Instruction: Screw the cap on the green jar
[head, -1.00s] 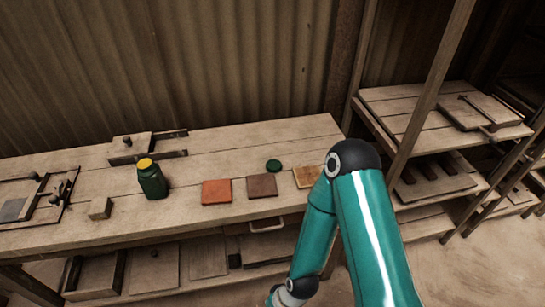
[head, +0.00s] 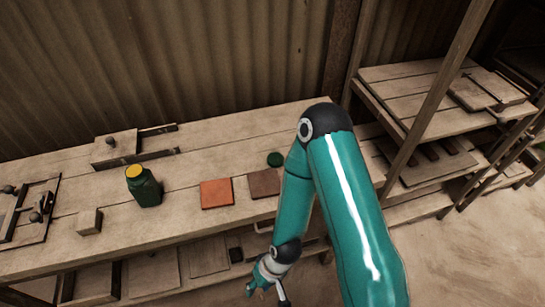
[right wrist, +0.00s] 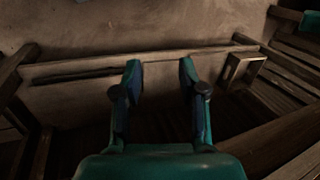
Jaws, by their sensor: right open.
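The green jar (head: 145,188) stands upright on the bench, left of the tiles, with a yellow top. A flat dark green disc, which looks like the cap (head: 274,159), lies on the bench behind the tiles, apart from the jar. My right gripper (head: 268,289) hangs low in front of the bench, below its top and away from jar and cap. In the right wrist view my right gripper (right wrist: 160,75) is open, with nothing between its fingers. My left gripper is not in view.
A red-orange tile (head: 216,193) and a brown tile (head: 264,183) lie on the bench. A small wooden block (head: 89,222) stands left of the jar, and a wooden press frame (head: 115,148) behind it. Shelving (head: 430,85) stands at the right. My right arm hides the bench's right end.

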